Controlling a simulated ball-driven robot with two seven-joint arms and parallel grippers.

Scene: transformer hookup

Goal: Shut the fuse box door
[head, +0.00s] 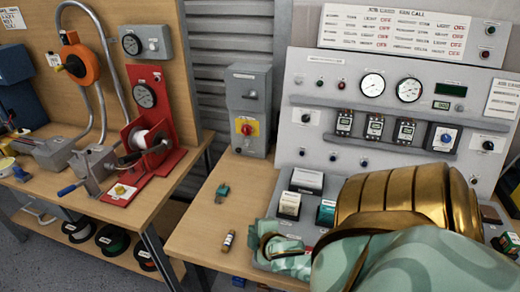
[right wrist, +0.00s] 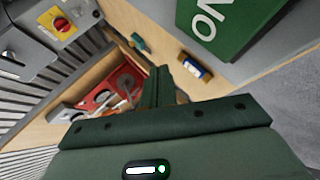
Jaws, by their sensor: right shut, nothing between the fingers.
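The grey fuse box (head: 247,103) stands upright at the back of the bench, left of the grey control panel. My left gripper is out of view.
A small fuse cartridge (head: 228,240) and a teal block (head: 222,192) lie on the bench between my right gripper and the box. The control panel (head: 330,130) stands behind my right arm. A red reel stand (head: 150,135) sits on the left bench, across a gap.

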